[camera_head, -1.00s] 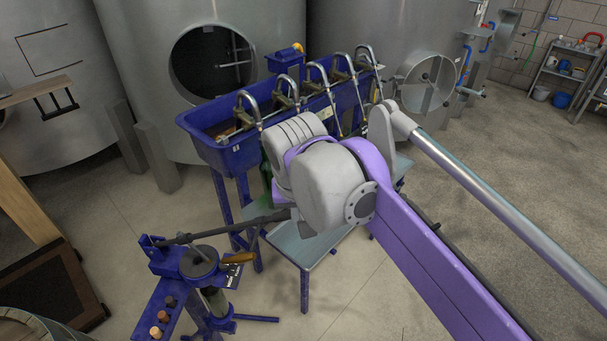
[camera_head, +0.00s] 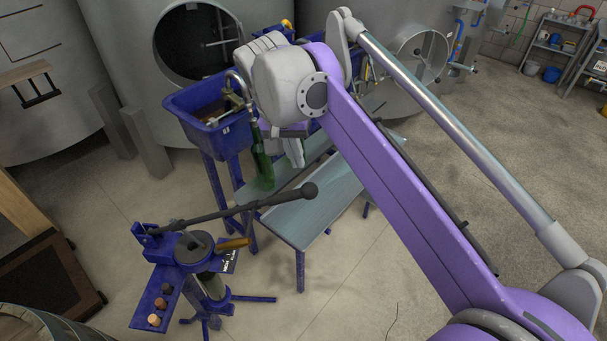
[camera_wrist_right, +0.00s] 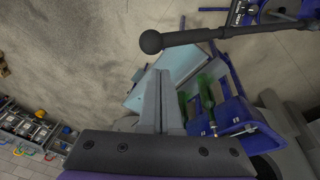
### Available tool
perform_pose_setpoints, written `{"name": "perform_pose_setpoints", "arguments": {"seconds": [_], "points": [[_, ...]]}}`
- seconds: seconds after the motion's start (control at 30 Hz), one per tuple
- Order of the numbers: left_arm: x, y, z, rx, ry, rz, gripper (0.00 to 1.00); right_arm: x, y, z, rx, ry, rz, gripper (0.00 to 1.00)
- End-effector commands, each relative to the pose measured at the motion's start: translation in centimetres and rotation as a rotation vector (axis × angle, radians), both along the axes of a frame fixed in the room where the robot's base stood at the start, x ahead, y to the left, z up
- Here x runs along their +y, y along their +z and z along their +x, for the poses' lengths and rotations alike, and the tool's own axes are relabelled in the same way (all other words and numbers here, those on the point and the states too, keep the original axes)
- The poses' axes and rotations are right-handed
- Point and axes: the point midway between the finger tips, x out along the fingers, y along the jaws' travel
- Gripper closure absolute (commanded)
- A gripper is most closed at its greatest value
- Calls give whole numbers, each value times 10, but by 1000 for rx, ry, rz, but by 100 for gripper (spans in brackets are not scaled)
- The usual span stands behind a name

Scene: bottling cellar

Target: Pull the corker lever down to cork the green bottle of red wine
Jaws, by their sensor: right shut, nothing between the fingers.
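The blue corker (camera_head: 160,290) stands at the lower left of the head view. Its dark lever (camera_head: 228,212) slopes gently up to the right and ends in a ball knob (camera_head: 309,190). The lever (camera_wrist_right: 195,36) and knob (camera_wrist_right: 151,42) cross the top of the wrist view. My right gripper (camera_head: 296,158) is partly hidden behind my wrist in the head view. Its fingers (camera_wrist_right: 161,85) are shut and empty, apart from the knob. A green bottle (camera_head: 262,165) hangs at a filler spout. My left gripper is out of view.
A blue filler trough (camera_head: 222,137) and a pale bench (camera_head: 290,222) stand behind the corker. Corks (camera_head: 155,320) sit on the corker's side tray. Steel tanks (camera_head: 130,40) line the back. The floor at right is open.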

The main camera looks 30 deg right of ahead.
Motion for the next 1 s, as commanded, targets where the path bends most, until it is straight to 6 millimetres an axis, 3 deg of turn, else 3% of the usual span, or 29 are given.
{"name": "perform_pose_setpoints", "arguments": {"seconds": [0.1, 0.3, 0.77, 1.0], "points": [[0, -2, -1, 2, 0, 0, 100, -5, -19, -7, -1, 0, -1, 100], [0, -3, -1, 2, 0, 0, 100, -9, -34, -14, -2, 0, 0, 100], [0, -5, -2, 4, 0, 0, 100, -10, -39, -15, -1, 0, 0, 100], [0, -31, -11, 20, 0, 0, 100, -25, -78, -26, 4, -3, 1, 100]]}}
